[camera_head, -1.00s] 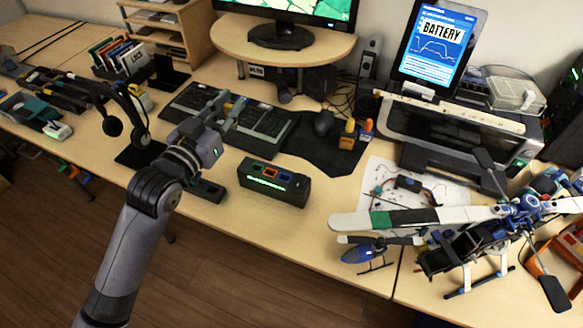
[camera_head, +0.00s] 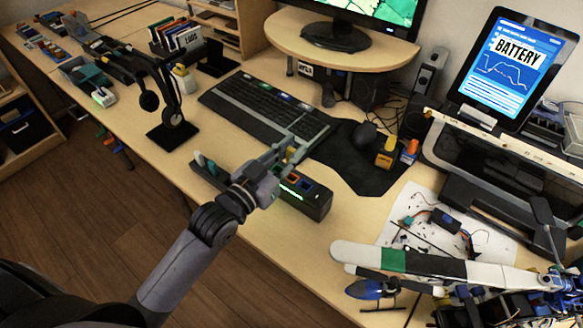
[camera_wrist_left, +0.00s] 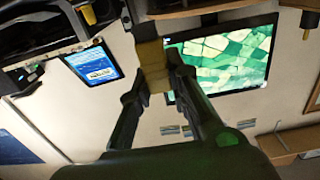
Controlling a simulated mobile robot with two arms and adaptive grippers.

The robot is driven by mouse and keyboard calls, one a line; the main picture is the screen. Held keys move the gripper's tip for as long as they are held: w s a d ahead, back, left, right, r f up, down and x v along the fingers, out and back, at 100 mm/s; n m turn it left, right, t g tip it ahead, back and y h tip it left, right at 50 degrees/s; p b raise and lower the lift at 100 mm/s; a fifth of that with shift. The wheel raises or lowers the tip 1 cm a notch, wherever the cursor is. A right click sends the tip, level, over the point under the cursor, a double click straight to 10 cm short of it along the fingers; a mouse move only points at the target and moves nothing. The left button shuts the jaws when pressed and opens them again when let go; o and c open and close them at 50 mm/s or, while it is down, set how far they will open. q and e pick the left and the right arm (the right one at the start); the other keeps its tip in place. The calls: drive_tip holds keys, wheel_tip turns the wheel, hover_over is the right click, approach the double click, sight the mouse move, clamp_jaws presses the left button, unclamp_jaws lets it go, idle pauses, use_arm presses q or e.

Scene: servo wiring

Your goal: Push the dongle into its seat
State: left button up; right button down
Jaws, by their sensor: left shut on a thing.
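A small yellow-tan block (camera_wrist_left: 150,62), which I take to be the dongle, sits between my left gripper's fingertips in the left wrist view. In the head view a bit of yellow (camera_head: 291,154) shows at the fingertips. My left gripper (camera_head: 283,150) is shut on it, its fingers pointing up and to the right. It appears above or just behind a black box (camera_head: 318,203) with coloured slots on top and a lit green strip. My wrist hides the box's left part. I cannot tell the gap between block and box, nor which slot is the seat. My right gripper is not in view.
A keyboard (camera_head: 250,108) lies behind the box, with a dark mat (camera_head: 350,165) to its right. A headphone stand (camera_head: 172,134) is to the left. Bare table lies in front.

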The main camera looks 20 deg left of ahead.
use_arm(q)
drive_tip(key=shift+f, duration=0.4)
wheel_tip(320, 180, down, 4)
drive_tip(key=shift+f+b, duration=0.1)
drive_tip(key=shift+b, duration=0.25)
drive_tip(key=o, duration=0.9)
drive_tip(key=shift+c, duration=0.2)
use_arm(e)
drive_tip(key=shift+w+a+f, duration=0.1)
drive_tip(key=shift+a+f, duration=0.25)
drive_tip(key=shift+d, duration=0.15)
